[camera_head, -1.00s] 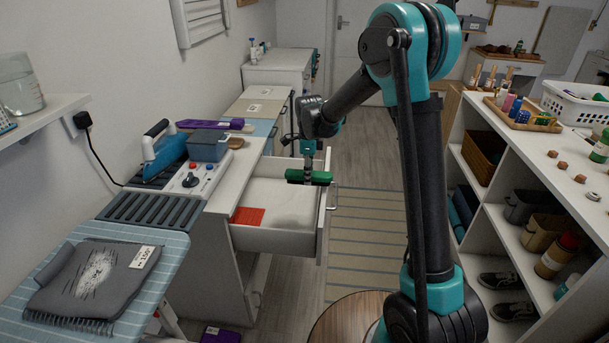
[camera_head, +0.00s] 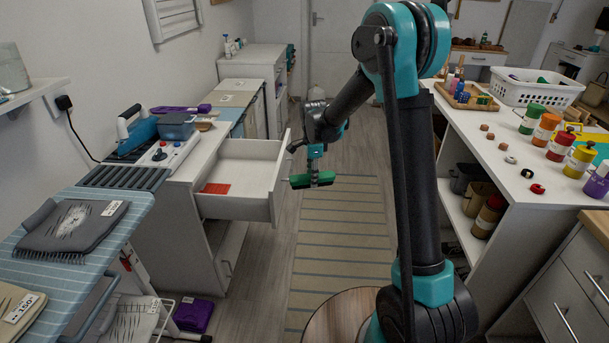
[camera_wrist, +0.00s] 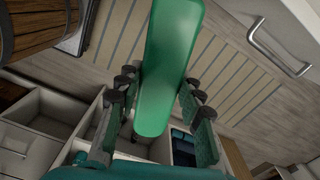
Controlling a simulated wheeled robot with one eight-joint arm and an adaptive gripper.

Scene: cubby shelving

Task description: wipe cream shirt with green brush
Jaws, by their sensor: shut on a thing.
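My gripper (camera_head: 314,170) is shut on the green brush (camera_head: 325,179), which it holds level in the air to the right of the open drawer, above the aisle. In the wrist view the brush (camera_wrist: 168,60) lies between the two fingers of my gripper (camera_wrist: 158,90). A cream or beige cloth with a white tag, likely the cream shirt (camera_head: 12,297), lies at the lower left and is cut off by the picture edge. A grey garment (camera_head: 70,228) with pale marks lies beyond it on the striped ironing board. My gripper is far from both.
The open drawer (camera_head: 263,209) holds a red cloth (camera_head: 215,188). A paler streaked cloth (camera_head: 132,318) lies low beside the ironing board (camera_head: 165,203). A shelf unit (camera_head: 500,170) with bottles stands right. The striped rug (camera_head: 330,240) in the aisle is clear.

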